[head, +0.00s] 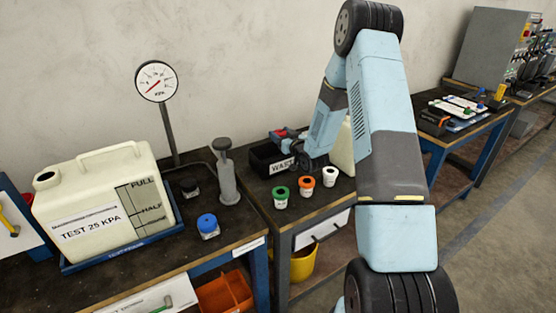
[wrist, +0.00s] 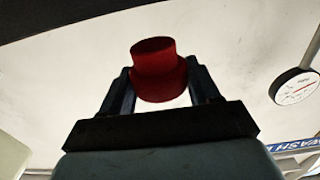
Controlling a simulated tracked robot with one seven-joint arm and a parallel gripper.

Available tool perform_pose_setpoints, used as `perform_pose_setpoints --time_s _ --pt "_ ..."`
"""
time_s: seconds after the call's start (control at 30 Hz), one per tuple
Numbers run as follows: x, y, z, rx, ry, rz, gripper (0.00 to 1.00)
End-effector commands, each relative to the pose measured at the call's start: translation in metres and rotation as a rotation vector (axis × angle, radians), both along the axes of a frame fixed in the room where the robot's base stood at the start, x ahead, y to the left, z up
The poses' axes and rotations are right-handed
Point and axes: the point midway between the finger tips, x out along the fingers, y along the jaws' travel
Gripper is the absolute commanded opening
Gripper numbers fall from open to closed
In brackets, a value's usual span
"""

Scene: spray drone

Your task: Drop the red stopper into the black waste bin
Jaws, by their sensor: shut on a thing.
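The red stopper (wrist: 160,70) is held between the two dark fingers of my gripper (wrist: 160,90) in the wrist view. In the head view, a small part of the red stopper (head: 278,133) shows at the end of my gripper (head: 283,138), over the black waste bin. The black waste bin (head: 262,161) stands on the bench near the wall, with a white label partly hidden by my arm. The stopper's exact height above the bin's rim is hard to tell.
Green (head: 280,195), orange (head: 306,186) and white (head: 329,176) capped jars stand in front of the bin. A grey pump-like post (head: 226,175) is to its left. A pale canister (head: 342,148) stands right, partly behind my arm. A gauge (head: 156,81) rises at left.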

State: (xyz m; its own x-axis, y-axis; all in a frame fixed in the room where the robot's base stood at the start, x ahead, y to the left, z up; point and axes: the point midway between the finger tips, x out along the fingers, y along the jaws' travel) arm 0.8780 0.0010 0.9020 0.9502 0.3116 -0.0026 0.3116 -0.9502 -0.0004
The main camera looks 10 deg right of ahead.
Motion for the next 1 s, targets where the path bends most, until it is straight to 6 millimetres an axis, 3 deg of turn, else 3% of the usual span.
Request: perform_pose_setpoints --time_s 0.3,0.33,0.6,1.0 --pt "0.0002 0.0002 -0.0013 -0.001 -0.001 0.0 0.3" --pt "0.0002 0.0002 -0.0012 -0.001 -0.001 0.0 0.63" --pt "0.0001 0.0 -0.0012 0.0 -0.001 0.0 0.89" --pt "0.0004 -0.0004 0.0054 0.0 -0.002 -0.001 0.91"
